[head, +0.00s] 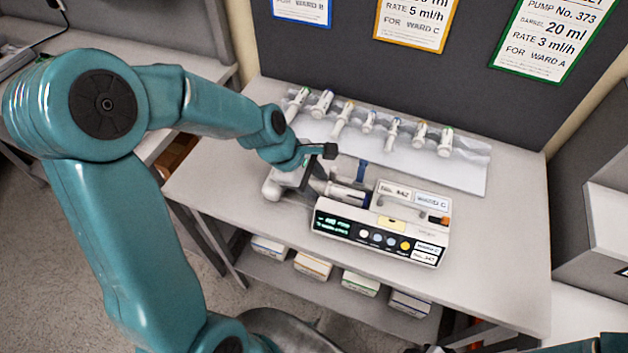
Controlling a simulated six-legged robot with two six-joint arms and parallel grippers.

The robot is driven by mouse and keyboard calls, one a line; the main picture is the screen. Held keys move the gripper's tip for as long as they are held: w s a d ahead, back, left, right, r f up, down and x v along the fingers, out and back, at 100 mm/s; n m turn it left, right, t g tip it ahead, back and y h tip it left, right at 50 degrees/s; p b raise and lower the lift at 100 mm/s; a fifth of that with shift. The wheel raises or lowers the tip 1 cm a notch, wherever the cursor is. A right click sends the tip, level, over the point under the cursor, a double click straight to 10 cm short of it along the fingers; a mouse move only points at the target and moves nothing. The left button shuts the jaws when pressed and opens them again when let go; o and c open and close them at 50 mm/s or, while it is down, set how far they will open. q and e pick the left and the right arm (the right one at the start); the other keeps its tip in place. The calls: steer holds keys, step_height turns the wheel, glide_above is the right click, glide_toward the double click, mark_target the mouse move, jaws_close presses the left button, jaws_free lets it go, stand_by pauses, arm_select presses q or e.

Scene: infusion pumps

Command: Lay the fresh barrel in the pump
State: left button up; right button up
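The pump (372,241) stands on the table, a white unit with a lit green display, several round buttons and labels reading WARD C. A barrel (347,195) with a dark purple band lies at the pump's back left, beside the handle. Several more barrels (343,118) lie in a row on a pale mat (470,180) behind the pump. My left gripper (318,170) is just left of the pump, at the left end of the banded barrel. Its fingers are partly hidden, and I cannot tell whether they touch the barrel. Only dark parts of my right gripper (432,349) show at the bottom edge.
Signs hang on the dark back board, including an orange-framed one (415,22) for WARD C and a green-framed one (545,38) for WARD A. Several boxes (313,264) sit on the shelf below. The table is clear right of the pump.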

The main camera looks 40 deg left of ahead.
arm_select(q)
steer(key=shift+r, duration=0.1)
steer(key=shift+r+p, duration=1.85)
steer(key=shift+p, duration=0.1)
steer(key=o, duration=0.6)
steer(key=shift+f, duration=0.1)
steer(key=shift+c, duration=0.2)
step_height(320, 180, up, 7)
steer(key=p, duration=0.6)
steer(key=shift+p, duration=0.35)
